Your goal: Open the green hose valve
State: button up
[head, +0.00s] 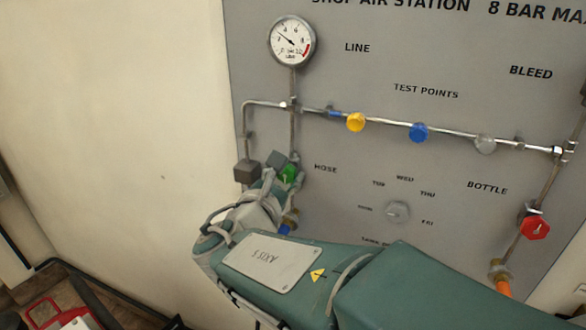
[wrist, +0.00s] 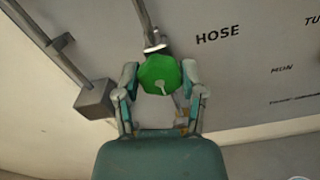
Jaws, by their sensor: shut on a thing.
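The green hose valve (wrist: 160,74) is a lobed green knob with a pale mark on its face, on a pipe left of the HOSE label in the wrist view. In the head view a small part of the green knob (head: 290,173) shows past my arm. My gripper (wrist: 158,80) has one finger on each side of the knob and is shut on it. The fingertips in the head view are partly hidden by my own wrist.
A grey box (head: 246,172) on a pipe end sits just left of the green knob. A gauge (head: 292,42) is above. Yellow (head: 356,122), blue (head: 419,132) and grey (head: 485,143) knobs line the upper pipe. A red valve (head: 535,227) is at the right.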

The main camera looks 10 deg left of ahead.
jog(key=shift+f, duration=0.35)
jog(key=o, duration=1.1)
jog(key=shift+a, duration=0.1)
jog(key=shift+o, duration=0.2)
jog(key=shift+r, duration=0.1)
jog(key=shift+r, duration=0.1)
jog(key=s+a, duration=0.2)
jog(key=s, duration=0.9)
jog(key=shift+s, duration=0.4)
